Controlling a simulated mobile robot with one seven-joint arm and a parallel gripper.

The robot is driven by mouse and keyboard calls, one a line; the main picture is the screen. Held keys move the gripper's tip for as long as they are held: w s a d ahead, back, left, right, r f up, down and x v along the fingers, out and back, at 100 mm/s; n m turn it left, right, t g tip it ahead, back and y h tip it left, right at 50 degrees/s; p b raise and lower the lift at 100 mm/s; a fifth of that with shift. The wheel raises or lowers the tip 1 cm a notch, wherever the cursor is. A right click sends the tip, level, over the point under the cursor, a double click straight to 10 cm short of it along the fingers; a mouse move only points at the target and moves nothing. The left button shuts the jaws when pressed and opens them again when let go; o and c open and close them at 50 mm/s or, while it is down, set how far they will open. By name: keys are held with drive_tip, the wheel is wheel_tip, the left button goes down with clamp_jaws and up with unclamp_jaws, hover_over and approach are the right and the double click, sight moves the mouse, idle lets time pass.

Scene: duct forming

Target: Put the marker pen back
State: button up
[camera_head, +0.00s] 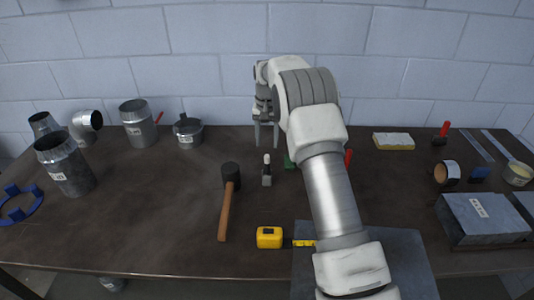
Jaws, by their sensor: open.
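My gripper (266,142) is at the back middle of the table, fingers pointing down and spread apart, with nothing visible between them. A small upright grey-and-white object (267,172) stands on the table just in front of the gripper, apart from it. I cannot tell whether it is the marker pen. No other thing can be made out as the marker pen. My arm covers part of the table to the right of the gripper, where a green thing (289,162) and a red tip (348,157) partly show.
A mallet (227,205) and a yellow tape measure (269,238) lie in front. Metal duct pieces (66,165) and a metal pot (188,133) stand left. A sponge-like block (393,141), a tape roll (447,173) and a grey box (482,218) are right. Bare table lies left of the mallet.

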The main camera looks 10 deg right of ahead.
drive_tip(key=s+r+t, duration=0.1)
drive_tip(key=s+r, duration=0.3)
drive_tip(key=r, duration=0.4)
drive_tip(key=s+r, duration=0.3)
drive_tip(key=r, duration=0.5)
drive_tip(key=s+r+n+t, duration=0.2)
drive_tip(key=s+r, duration=0.5)
drive_tip(key=s, duration=0.5)
drive_tip(key=s+f+n+t, duration=0.2)
drive_tip(key=s+f, duration=0.1)
drive_tip(key=s, duration=1.9)
drive_tip(key=shift+s+f+t, duration=0.2)
drive_tip(key=shift+t, duration=0.1)
drive_tip(key=shift+d, duration=0.15)
